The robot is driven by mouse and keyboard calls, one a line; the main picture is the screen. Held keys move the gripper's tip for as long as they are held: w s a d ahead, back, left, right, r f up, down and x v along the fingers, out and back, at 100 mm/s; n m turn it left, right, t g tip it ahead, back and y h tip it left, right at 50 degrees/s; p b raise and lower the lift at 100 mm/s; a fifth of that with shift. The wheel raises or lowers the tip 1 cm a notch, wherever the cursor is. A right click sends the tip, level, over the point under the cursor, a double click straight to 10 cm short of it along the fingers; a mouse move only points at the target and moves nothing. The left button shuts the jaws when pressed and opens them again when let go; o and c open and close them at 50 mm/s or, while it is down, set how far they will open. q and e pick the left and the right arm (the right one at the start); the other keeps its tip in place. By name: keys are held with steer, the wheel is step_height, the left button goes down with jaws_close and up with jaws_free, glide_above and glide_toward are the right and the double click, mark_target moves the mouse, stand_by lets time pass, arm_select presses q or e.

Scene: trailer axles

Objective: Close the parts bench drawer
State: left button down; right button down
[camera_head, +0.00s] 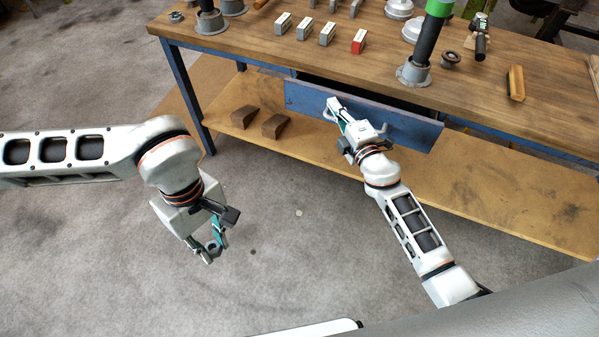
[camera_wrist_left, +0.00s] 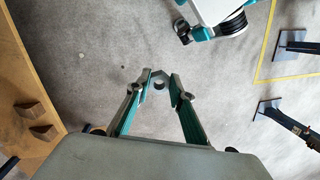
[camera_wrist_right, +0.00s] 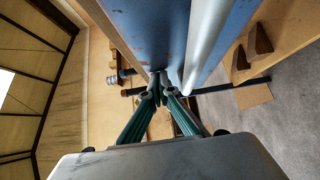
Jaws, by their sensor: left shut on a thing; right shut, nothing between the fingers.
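The parts bench drawer (camera_head: 407,128) has a blue front and stands pulled out from under the bench top, its dark inside partly showing. Its pale bar handle (camera_wrist_right: 205,45) runs along the front, partly hidden by my right gripper in the head view. My right gripper (camera_head: 334,106) is shut and empty, its fingertips at the drawer front beside the handle; whether they touch is unclear. In the right wrist view its fingertips (camera_wrist_right: 158,84) are together. My left gripper (camera_head: 208,255) is shut on a small grey ring-like part (camera_wrist_left: 159,84), over open floor, away from the bench.
Two brown wedges (camera_head: 243,116) lie on the lower shelf (camera_head: 480,185). The floor in front is clear.

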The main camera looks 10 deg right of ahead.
mark_target(342, 93)
steer(key=w+d, duration=0.2)
steer(key=w, duration=0.1)
steer(key=shift+w+d+f+b, duration=0.15)
steer(key=shift+w+d+b, duration=0.15)
steer(key=shift+w+d, duration=0.15)
steer(key=shift+w, duration=0.1)
steer(key=shift+w+d+r, duration=0.15)
steer(key=shift+d+r, duration=0.05)
steer(key=shift+r, duration=0.2)
